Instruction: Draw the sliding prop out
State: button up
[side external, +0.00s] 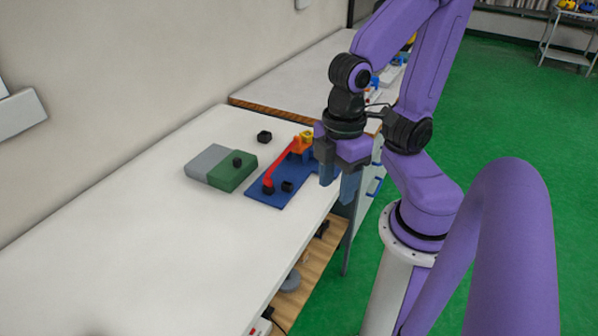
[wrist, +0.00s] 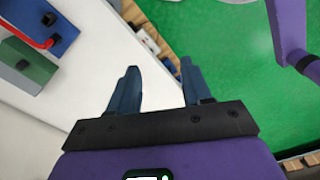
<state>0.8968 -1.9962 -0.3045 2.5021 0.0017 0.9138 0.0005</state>
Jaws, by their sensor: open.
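A blue base plate (side external: 283,190) lies on the white table. A long red bar (side external: 282,165) runs over it, sloping from an orange block (side external: 302,152) at its right end. A yellow piece (side external: 306,136) tops the orange block. I cannot tell for certain which part is the sliding prop. My gripper (side external: 338,178) is open and empty, pointing down at the table's right edge, right of the plate and apart from it. In the wrist view my gripper (wrist: 158,76) has nothing between its fingers. The plate (wrist: 66,30) and red bar (wrist: 36,42) show at upper left, partly cut off.
A green block (side external: 233,172) joins a grey block (side external: 207,161) left of the plate, with a small black piece (side external: 238,162) on top. Another black piece (side external: 264,137) stands behind. A black piece (side external: 287,186) sits on the plate. The table's front left is clear.

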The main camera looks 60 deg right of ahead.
dwell(0.3)
jog(key=w+d+r+m+g+h, duration=0.1)
jog(key=w+d+m, duration=0.3)
jog(key=w, duration=0.7)
jog(key=w+d+r+m+g+h, duration=0.15)
jog(key=w+d, duration=0.35)
jog(key=w, duration=0.7)
jog(key=w+d+f+m, duration=0.1)
jog(key=w+d+m, duration=0.1)
jog(key=d, duration=0.5)
jog(key=w+d+f+m, duration=0.2)
jog(key=w+d, duration=0.1)
jog(key=d, duration=0.3)
jog(key=s+d+f+m+g+y, duration=0.1)
jog(key=d+f+m, duration=0.1)
jog(key=d, duration=0.6)
jog(key=s+d+f+m+g+y, duration=0.1)
jog(key=s+d, duration=0.1)
jog(key=d, duration=0.5)
jog(key=x, duration=1.6)
jog(key=shift+d+f, duration=0.1)
jog(key=shift+f, duration=0.15)
